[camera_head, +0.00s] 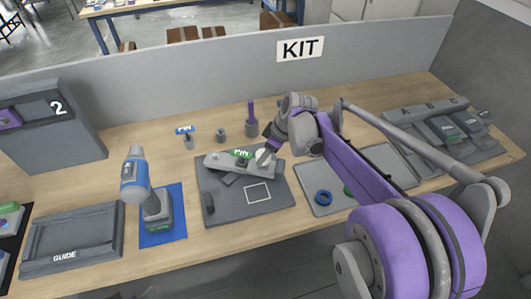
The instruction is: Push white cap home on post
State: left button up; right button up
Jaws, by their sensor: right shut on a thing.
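The white cap (262,155) is a small pale round shape at the tip of my right gripper (267,153). My right gripper is shut on the white cap, at the right end of a grey fixture (218,161) that lies across the back of a dark grey board (273,204). The post is not clear to see; the cap and gripper may hide it, so I cannot tell how the cap sits on it. A green label reading PIN (242,154) is on the fixture. My left gripper is not in view.
A GUIDE tray (70,257) is further left. A KIT wall (225,75) closes the back.

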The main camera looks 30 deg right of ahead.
jog(key=shift+s+f, duration=0.1)
jog(key=shift+f, duration=0.05)
jog(key=o, duration=1.6)
jog(key=shift+c, duration=0.2)
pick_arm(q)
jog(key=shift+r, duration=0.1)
pick_arm(e)
jog(key=shift+r, duration=0.25)
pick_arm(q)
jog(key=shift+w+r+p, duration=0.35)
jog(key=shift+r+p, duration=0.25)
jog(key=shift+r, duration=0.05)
pick_arm(e)
jog(key=shift+r, duration=0.85)
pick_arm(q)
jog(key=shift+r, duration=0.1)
pick_arm(e)
jog(key=shift+r, duration=0.15)
jog(key=shift+r+p, duration=0.35)
jog(key=shift+r, duration=0.2)
jog(key=shift+r+p, duration=0.9)
jog(key=shift+r, duration=0.95)
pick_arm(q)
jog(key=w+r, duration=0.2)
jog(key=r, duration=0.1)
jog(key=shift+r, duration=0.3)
